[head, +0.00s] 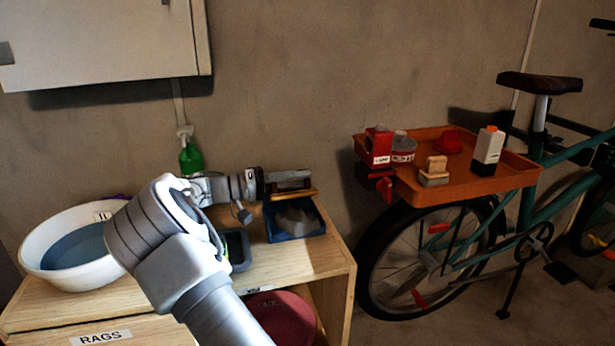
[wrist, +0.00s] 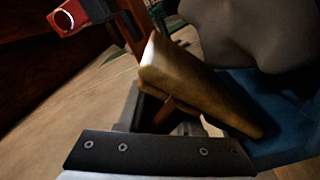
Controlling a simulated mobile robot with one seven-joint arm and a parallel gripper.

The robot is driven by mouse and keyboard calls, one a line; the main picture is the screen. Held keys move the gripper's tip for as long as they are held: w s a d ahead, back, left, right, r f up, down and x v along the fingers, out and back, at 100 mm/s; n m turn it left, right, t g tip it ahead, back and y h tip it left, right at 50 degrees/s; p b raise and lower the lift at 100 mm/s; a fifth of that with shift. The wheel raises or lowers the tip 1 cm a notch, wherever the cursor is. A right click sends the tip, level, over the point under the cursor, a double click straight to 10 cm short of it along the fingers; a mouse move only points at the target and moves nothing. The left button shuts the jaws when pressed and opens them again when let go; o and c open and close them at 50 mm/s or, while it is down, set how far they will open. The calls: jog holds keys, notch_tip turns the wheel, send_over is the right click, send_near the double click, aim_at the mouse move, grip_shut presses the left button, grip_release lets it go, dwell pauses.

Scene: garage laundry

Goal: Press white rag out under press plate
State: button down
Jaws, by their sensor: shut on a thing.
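The rag (head: 297,220) looks pale grey and lies bunched in a dark blue tray (head: 272,235) at the right end of the wooden bench. My gripper (head: 291,184) is above the tray's back edge, shut on a wooden piece (head: 296,195) that looks like the press plate. In the wrist view the wooden piece (wrist: 195,88) slants across the jaws (wrist: 165,118), beside the rag (wrist: 255,30) and above the blue tray (wrist: 285,120). I cannot tell whether the wood touches the rag. The jaws hide part of the wood.
A white basin of water (head: 38,262) stands at the bench's left, partly behind my arm. A dark tray (head: 240,250) is left of the blue one. A green bottle (head: 191,158) is by the wall. A bicycle with an orange tray (head: 470,192) of items stands right.

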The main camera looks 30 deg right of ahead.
jog(key=shift+s+a+f, duration=0.15)
jog(key=shift+s+f, duration=0.2)
jog(key=shift+f, duration=0.05)
dwell(1.1)
jog(key=c, duration=0.7)
grip_release()
jog(key=shift+r, duration=0.1)
jog(key=shift+w+a+r, duration=0.1)
jog(key=shift+a, duration=0.1)
jog(key=p+v, duration=0.2)
jog(key=v, duration=0.5)
